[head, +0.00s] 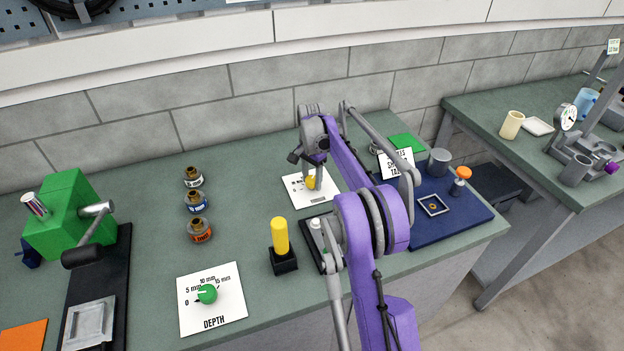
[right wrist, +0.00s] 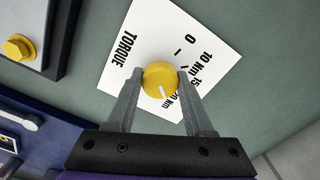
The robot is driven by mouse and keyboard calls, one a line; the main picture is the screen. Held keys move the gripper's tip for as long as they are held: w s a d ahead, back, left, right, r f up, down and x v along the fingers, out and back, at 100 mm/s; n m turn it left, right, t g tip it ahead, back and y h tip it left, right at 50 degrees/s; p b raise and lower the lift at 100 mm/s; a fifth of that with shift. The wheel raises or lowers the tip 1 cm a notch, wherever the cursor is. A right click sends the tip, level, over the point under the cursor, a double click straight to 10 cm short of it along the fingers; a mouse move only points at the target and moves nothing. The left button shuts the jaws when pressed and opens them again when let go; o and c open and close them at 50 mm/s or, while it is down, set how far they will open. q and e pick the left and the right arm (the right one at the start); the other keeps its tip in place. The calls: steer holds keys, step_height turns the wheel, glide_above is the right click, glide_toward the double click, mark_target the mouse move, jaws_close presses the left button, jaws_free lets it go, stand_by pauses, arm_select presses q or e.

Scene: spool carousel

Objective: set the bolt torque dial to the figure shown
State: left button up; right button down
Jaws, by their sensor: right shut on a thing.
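The torque dial is a round yellow knob (right wrist: 160,76) on a white card (right wrist: 142,22) lettered TORQUE, with 0, 10 Nm, 15 and a partly hidden mark that looks like 20 Nm. My right gripper (right wrist: 159,80) has one finger on each side of the knob and is shut on it. The knob's white line points down in the right wrist view, toward the partly hidden mark. In the head view the knob (head: 312,182) is mostly behind my right gripper, and the card (head: 297,190) lies on the green bench. My left gripper is out of view.
A DEPTH card (head: 225,311) with a green knob (head: 207,294) lies at front left. A yellow-handled piece (head: 280,237) stands in a black block nearby. Several small bottles (head: 197,203) stand left. A blue tray (head: 456,228) and a propped sign (head: 397,163) are right.

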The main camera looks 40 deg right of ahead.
mark_target(312, 179)
steer(key=shift+c, duration=1.5)
jaws_free()
step_height(312, 179, up, 11)
steer(key=shift+p, duration=0.45)
steer(key=shift+f, duration=0.15)
